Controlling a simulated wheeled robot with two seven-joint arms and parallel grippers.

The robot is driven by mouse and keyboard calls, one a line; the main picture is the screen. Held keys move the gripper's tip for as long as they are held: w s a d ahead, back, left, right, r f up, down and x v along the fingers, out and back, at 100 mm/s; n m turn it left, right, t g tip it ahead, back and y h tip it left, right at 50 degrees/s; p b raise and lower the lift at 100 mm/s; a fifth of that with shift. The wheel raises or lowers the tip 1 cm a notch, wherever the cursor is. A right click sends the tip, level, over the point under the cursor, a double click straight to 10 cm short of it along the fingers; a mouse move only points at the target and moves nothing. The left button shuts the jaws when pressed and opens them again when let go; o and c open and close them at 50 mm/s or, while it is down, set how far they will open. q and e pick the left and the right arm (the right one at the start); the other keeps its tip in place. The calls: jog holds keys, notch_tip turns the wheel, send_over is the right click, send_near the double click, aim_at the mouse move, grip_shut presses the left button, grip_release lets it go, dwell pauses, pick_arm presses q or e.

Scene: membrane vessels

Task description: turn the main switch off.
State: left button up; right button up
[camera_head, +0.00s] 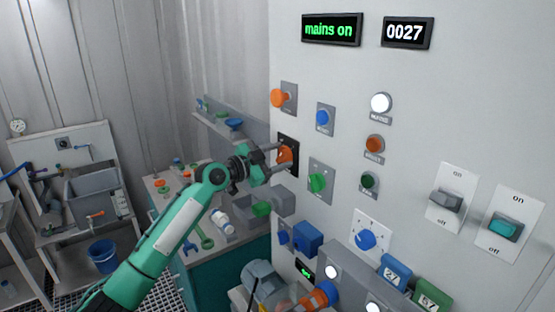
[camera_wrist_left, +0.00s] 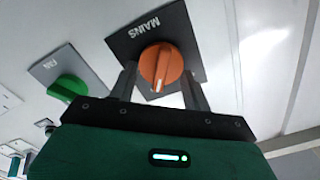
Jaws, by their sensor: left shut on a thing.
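The main switch is an orange rotary knob on a black plate marked MAINS; it shows in the wrist view (camera_wrist_left: 161,62) and at the panel's left side in the head view (camera_head: 286,155). My left gripper (camera_head: 278,157) reaches it from the left, and its two fingers stand on either side of the knob, shut on it. In the wrist view the knob's white mark points down toward my gripper body. The display (camera_head: 332,29) at the top of the panel reads "mains on" in green. My right gripper is not in view.
A green knob (camera_wrist_left: 68,89) on a grey plate marked FAN sits beside the switch. Orange, blue and other controls are close around it on the panel. A blue box (camera_head: 306,238) sticks out below. Two rocker switches (camera_head: 445,200) (camera_head: 506,228) are far right.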

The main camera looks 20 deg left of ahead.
pick_arm(q)
jog(key=n+b, duration=0.2)
jog(key=n, duration=0.1)
jog(key=shift+f, duration=0.1)
jog(key=shift+w+a+n+p, duration=0.1)
jog(key=shift+n+p, duration=0.05)
jog(key=shift+n, duration=1.85)
jog(key=shift+w+a+n+p, duration=0.1)
jog(key=shift+a+n, duration=0.05)
jog(key=shift+n, duration=1.85)
jog(key=shift+w+a+n+p, duration=0.1)
jog(key=shift+n+p, duration=0.05)
jog(key=shift+n, duration=1.85)
jog(key=o, duration=1)
